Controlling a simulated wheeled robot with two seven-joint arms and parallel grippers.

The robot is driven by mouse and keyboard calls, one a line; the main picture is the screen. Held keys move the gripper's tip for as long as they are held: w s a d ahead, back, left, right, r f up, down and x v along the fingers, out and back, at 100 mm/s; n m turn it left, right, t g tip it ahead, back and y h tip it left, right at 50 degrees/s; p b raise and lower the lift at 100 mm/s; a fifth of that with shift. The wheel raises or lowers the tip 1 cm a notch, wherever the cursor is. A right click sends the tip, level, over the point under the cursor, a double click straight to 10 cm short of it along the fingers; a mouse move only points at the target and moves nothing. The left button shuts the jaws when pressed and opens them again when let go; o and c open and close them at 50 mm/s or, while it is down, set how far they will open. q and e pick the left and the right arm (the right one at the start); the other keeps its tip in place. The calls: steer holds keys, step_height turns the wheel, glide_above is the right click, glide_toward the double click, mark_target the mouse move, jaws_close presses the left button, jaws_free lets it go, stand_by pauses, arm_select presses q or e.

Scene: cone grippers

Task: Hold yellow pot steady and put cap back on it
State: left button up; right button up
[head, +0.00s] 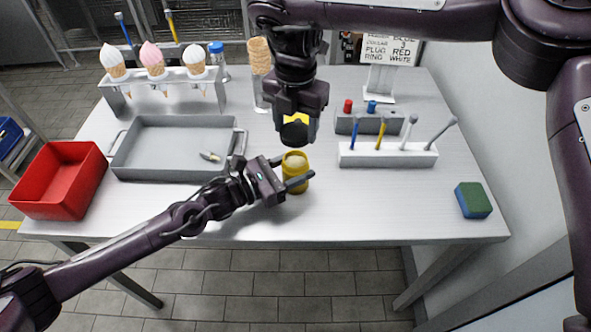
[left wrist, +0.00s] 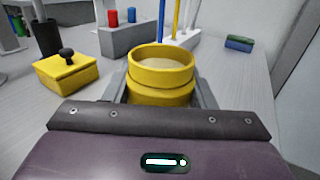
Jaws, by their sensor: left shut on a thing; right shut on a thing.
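The open yellow pot (head: 296,183) stands upright on the table. My left gripper (head: 292,184) is shut on it, with one finger on each side; in the left wrist view the pot (left wrist: 160,85) shows its round open mouth and pale contents. My right gripper (head: 295,122) comes from above and is shut just behind the pot, in the head view. A dark round piece (head: 295,134), seemingly the cap, shows at its tips, apart from the pot. A yellow block with a black knob (left wrist: 68,72) shows left of the pot in the left wrist view; the right gripper partly hides it in the head view.
A grey tray (head: 170,135) and red bin (head: 62,180) are at left. A white rack of upright tools (head: 388,156) and a grey block with red and blue pieces (head: 370,122) are right of the pot. A green-blue sponge (head: 472,200) lies far right.

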glide_above(295, 163)
steer(key=shift+f, duration=2.4)
steer(key=shift+f, duration=0.85)
steer(key=shift+f, duration=0.55)
